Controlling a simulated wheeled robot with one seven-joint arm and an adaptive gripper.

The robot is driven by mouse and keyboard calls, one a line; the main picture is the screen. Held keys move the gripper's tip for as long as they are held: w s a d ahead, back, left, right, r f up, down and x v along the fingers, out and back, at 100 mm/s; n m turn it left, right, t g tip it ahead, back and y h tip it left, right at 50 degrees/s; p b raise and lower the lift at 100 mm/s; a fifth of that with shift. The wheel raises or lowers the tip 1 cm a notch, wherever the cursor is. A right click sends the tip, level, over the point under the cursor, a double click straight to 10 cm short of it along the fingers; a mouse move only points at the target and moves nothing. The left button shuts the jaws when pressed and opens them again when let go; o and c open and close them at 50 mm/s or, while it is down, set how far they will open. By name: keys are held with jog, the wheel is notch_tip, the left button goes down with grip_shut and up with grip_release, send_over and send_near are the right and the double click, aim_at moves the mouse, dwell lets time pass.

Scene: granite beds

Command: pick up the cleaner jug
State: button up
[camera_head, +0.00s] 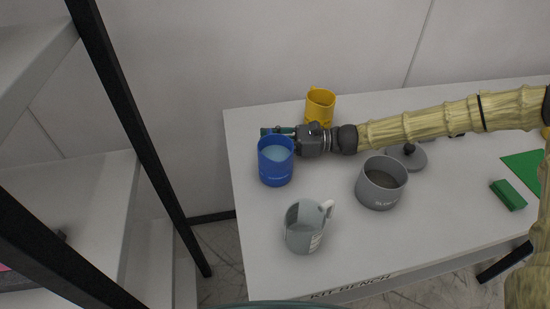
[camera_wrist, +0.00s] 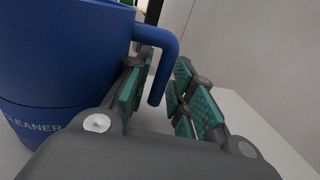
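The cleaner jug (camera_head: 275,172) is blue, upright and open-topped, with pale liquid showing inside. It stands near the left edge of the bench. In the wrist view, the jug (camera_wrist: 60,60) fills the left side and its wall reads "CLEANER". Its blue handle (camera_wrist: 168,60) hangs between the two teal finger pads of my gripper (camera_wrist: 163,88). The fingers are apart, with a gap visible beside the handle. In the head view, my gripper (camera_head: 278,131) is at the far side of the jug, and the handle is hidden there.
The white bench (camera_head: 240,222) also holds a yellow jug (camera_head: 320,106) behind my gripper, a grey jug (camera_head: 303,232) in front, a grey pot (camera_head: 380,185), a lid (camera_head: 412,158) and a green block (camera_head: 508,195). A black-framed shelf (camera_head: 130,120) stands to the left.

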grip_shut()
jog(key=shift+r, duration=0.1)
